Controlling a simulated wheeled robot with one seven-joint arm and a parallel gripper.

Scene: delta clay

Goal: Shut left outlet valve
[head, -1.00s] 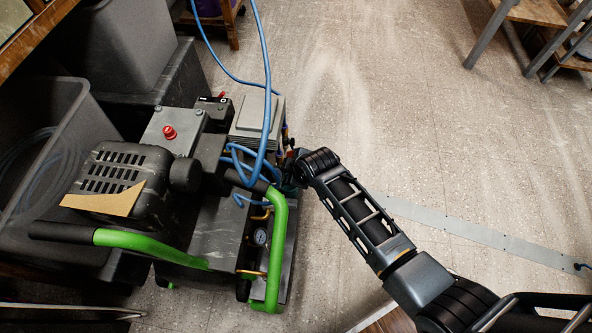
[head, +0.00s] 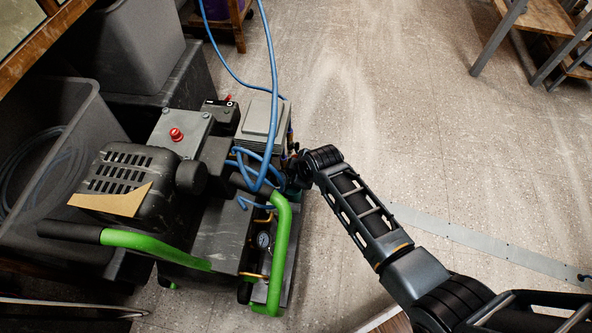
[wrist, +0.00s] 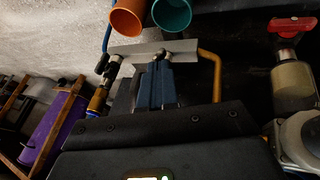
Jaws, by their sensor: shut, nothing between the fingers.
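The green-handled compressor (head: 215,215) stands at left in the head view. My arm reaches to its right side, and the gripper end is mostly hidden there by hoses and fittings. In the wrist view my gripper (wrist: 157,68) is shut and empty, its bluish fingers together and pointing at a grey metal bar (wrist: 130,47). A small dark fitting with metal ends sits at the fingertips; I cannot tell whether they touch it. Left of it a brass fitting (wrist: 97,100) with a dark, knobbed top shows. I cannot tell for sure which part is the left outlet valve.
An orange cup-like part (wrist: 126,18) and a teal one (wrist: 172,14) sit beyond the bar. A brass pipe (wrist: 215,75) and a red handle (wrist: 290,27) are to the right. Blue hoses (head: 270,120) loop over the compressor.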

